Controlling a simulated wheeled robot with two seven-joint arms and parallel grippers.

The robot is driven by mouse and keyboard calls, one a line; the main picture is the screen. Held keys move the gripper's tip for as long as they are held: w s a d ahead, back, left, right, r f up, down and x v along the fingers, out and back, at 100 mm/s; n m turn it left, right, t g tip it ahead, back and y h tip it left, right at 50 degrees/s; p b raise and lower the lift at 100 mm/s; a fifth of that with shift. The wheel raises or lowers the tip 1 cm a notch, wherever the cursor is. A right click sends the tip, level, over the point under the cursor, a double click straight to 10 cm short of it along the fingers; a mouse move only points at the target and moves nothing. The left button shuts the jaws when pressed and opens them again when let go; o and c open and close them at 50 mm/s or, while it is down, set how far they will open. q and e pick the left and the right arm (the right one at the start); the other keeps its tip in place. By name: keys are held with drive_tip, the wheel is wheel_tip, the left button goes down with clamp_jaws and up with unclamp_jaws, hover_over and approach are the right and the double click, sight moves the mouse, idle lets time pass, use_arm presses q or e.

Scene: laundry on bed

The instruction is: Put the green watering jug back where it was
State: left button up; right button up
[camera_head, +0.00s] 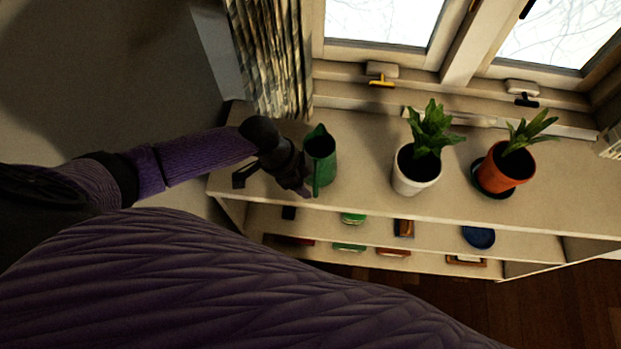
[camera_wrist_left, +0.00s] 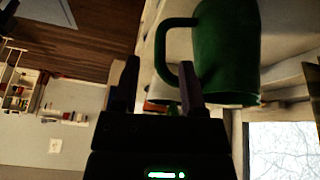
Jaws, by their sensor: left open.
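The green watering jug (camera_head: 321,158) stands on the top of the shelf unit, near its left end, below the curtain. In the left wrist view the jug (camera_wrist_left: 227,45) shows large, with its looped handle (camera_wrist_left: 172,50) toward my fingers. My left gripper (camera_head: 303,186) is beside the jug on its left. In the left wrist view its two fingers (camera_wrist_left: 160,85) are apart, with the lower part of the handle close to or between their tips. I cannot tell whether they touch it. My right gripper is not in view.
A white pot (camera_head: 413,180) with a leafy plant and an orange pot (camera_head: 498,175) with a plant stand to the right on the shelf top (camera_head: 365,160). Lower shelves hold small items, including a blue bowl (camera_head: 479,237). A curtain (camera_head: 270,60) hangs behind the jug, beside the window.

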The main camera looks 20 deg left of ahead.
use_arm(q)
drive_tip(key=s+a+f+n+t+y+p, duration=0.1)
drive_tip(key=s+a+f+n+y, duration=0.1)
drive_tip(key=s+a+f+n, duration=0.3)
drive_tip(key=s+f+n+y, duration=0.1)
drive_tip(key=s+f+n, duration=0.15)
drive_tip(key=f, duration=0.45)
drive_tip(key=s+d+f+n, duration=0.1)
drive_tip(key=s+f, duration=0.2)
drive_tip(key=s, duration=0.7)
drive_tip(key=s+d+f+n+g+y, duration=0.1)
drive_tip(key=s+f, duration=0.2)
drive_tip(key=s, duration=0.6)
drive_tip(key=shift+s+f+g, duration=0.15)
drive_tip(key=shift+s+g, duration=0.15)
drive_tip(key=shift+s, duration=0.05)
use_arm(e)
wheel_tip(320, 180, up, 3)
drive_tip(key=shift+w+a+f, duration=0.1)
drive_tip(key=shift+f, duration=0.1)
use_arm(q)
drive_tip(key=shift+f+n, duration=0.1)
drive_tip(key=shift+n, duration=0.15)
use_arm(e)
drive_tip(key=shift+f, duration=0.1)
